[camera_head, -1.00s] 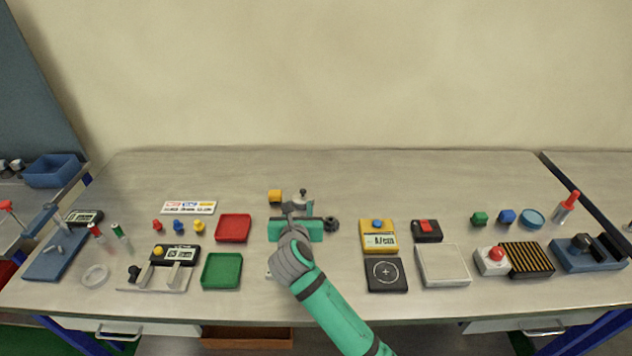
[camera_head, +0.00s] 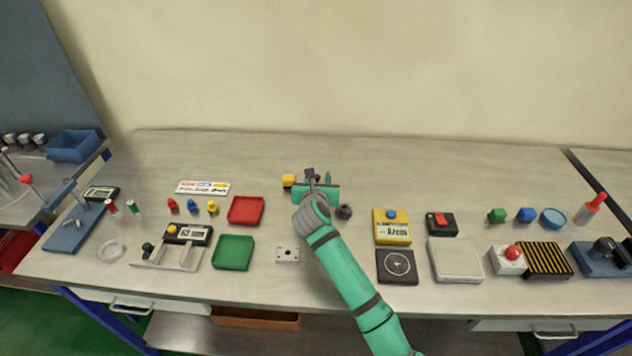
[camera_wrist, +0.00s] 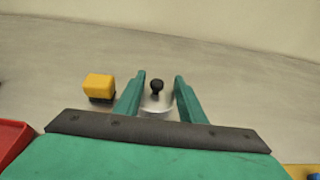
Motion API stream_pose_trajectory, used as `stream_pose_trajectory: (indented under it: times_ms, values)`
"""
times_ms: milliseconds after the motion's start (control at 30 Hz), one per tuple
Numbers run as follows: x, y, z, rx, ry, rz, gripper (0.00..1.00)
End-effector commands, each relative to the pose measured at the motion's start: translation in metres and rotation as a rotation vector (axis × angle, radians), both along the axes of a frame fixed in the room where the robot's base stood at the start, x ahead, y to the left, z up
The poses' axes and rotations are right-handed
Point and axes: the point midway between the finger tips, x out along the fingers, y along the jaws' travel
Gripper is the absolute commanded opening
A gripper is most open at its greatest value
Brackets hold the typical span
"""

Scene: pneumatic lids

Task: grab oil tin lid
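The oil tin lid (camera_wrist: 157,86) shows in the wrist view as a small black knob above a pale metal top, which I take for the oil tin (camera_wrist: 155,103). It stands upright between the fingers of my gripper (camera_wrist: 160,92), with a gap on both sides. My gripper is open and empty. The lower part of the tin is hidden behind the gripper body. In the head view my gripper (camera_head: 317,178) is over the middle of the bench and hides most of the tin.
A yellow block (camera_wrist: 99,85) on a dark base stands just left of the fingers. A dark round knob (camera_head: 344,212) is close on the right. A red tray (camera_head: 245,210) lies left, a yellow device (camera_head: 392,227) right. The bench behind is clear.

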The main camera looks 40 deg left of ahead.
Motion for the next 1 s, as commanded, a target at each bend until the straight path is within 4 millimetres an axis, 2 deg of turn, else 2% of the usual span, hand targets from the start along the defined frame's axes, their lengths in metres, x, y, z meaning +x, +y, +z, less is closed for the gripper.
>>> stream_pose_trajectory:
  times_ms: [100,367,500,533,1000]
  values:
    - [0.0057,0.0075,-0.0028,0.001,-0.001,0.004,0.36]
    - [0.0044,0.0126,-0.0036,0.001,0.0,0.01,0.36]
    - [0.0041,0.013,-0.0036,0.001,0.0,0.01,0.03]
    - [0.004,0.0129,-0.0037,0.001,0.0,0.01,0.0]
    - [0.0054,0.0107,-0.0003,0.0,0.0,0.009,0.0]
